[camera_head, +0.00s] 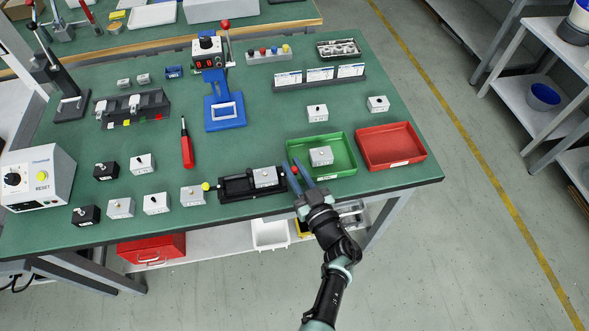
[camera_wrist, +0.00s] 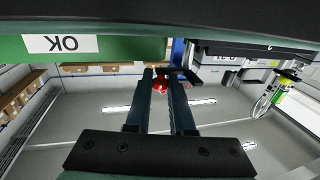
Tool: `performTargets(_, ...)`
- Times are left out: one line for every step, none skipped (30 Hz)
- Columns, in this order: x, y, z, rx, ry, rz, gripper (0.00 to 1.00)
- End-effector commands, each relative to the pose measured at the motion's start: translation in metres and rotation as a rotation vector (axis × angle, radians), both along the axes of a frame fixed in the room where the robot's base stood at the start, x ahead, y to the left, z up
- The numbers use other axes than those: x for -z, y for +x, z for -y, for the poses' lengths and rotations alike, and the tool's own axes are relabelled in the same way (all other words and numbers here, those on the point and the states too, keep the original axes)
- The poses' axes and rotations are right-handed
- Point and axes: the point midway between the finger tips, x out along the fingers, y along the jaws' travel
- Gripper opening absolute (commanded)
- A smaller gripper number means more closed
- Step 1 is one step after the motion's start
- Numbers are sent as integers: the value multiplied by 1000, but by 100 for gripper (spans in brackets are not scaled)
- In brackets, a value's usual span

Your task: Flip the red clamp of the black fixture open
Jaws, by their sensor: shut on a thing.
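The black fixture (camera_head: 236,188) lies near the front edge of the green table, with a grey box (camera_head: 266,177) seated at its right end. The red clamp's ball knob (camera_head: 295,170) shows at the fixture's right end, between my gripper's fingers. My gripper (camera_head: 291,168) reaches in from the front, between the fixture and the green tray. In the wrist view my gripper (camera_wrist: 160,78) is shut on the red knob (camera_wrist: 160,84), which sits between the fingertips. The clamp's arm is mostly hidden by the fingers.
The green tray (camera_head: 345,152), holding a grey box (camera_head: 321,156), is close to the right of my fingers. A red tray (camera_head: 418,142) is farther right. The floor in front is clear.

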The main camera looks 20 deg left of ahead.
Motion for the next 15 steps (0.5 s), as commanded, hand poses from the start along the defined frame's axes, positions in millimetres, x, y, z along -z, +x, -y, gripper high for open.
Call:
performTargets(0,2,1,-20,0,4,0)
performTargets(1,2,0,-31,-1,4,0)
performTargets(1,2,0,-41,-1,1,0)
performTargets(1,1,0,-47,-1,0,0)
performTargets(0,1,0,-51,-1,-1,0)
performTargets(0,1,0,-54,-1,-1,0)
performTargets(0,1,-1,-54,-1,-1,0)
performTargets(0,0,-1,-54,-1,-1,0)
performTargets(0,0,-1,-54,-1,-1,0)
performTargets(0,0,-1,-54,-1,-1,0)
performTargets(0,0,-1,-54,-1,-1,0)
performTargets(0,0,-1,-53,-1,-1,0)
performTargets(0,0,-1,-53,-1,-1,0)
performTargets(0,0,-1,-53,-1,0,25)
performTargets(0,0,-1,-53,-1,0,32)
